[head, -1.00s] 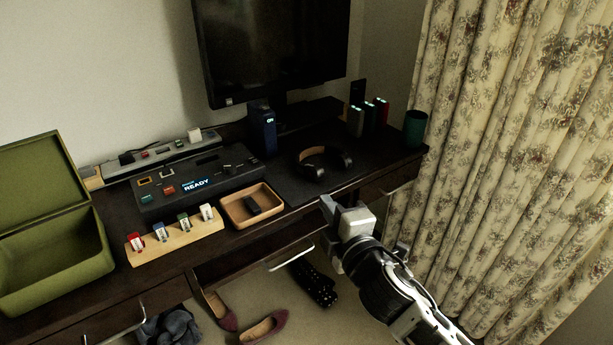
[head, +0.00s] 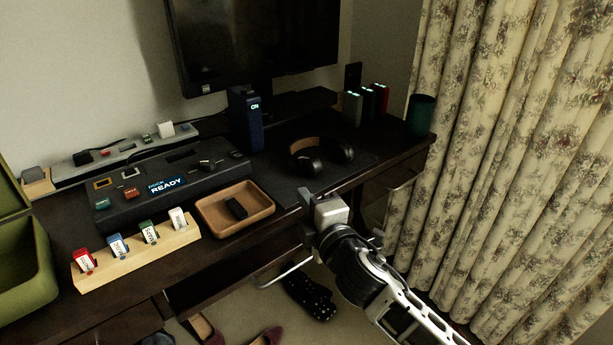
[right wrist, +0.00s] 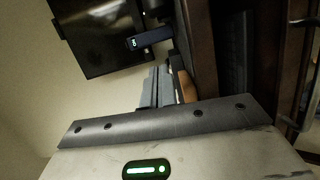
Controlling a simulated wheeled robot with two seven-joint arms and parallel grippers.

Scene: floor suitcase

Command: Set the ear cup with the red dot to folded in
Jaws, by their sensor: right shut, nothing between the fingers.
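The black headphones (head: 320,156) with a tan inner band lie on a dark mat at the right part of the desk. Their ear cups face the front. I cannot see a red dot on either cup from here. My right gripper (head: 306,199) is at the desk's front edge, in front of the headphones and apart from them. It is shut and empty. In the right wrist view the gripper body fills the lower part and the headphones cannot be made out. My left gripper is not in view.
A wooden tray (head: 273,208) with a black object, a dark console (head: 130,205) reading READY and a block with several coloured tags (head: 135,262) stand left. A green cup (head: 421,115) and upright devices stand behind right. An open drawer (head: 215,290) juts below.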

